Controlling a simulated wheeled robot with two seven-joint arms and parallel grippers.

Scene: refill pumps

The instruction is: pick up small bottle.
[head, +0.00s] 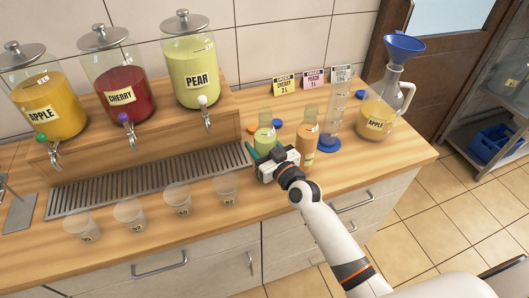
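Two small bottles stand close together on the wooden counter in the head view: one with green contents (265,138) and one with orange contents (306,140). Both have clear upper parts. My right gripper (275,155) is at the near side of these bottles, in front of the green one and left of the orange one's lower part. It overlaps the lower part of the green bottle in the picture. My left gripper is not in view.
A measuring cylinder (338,112) on a blue base and an apple jug (376,119) with a blue funnel (404,46) stand right of the bottles. Apple, cherry and pear dispensers (196,78) are left. Several cups (178,200) line the front. Small cards (284,86) stand behind.

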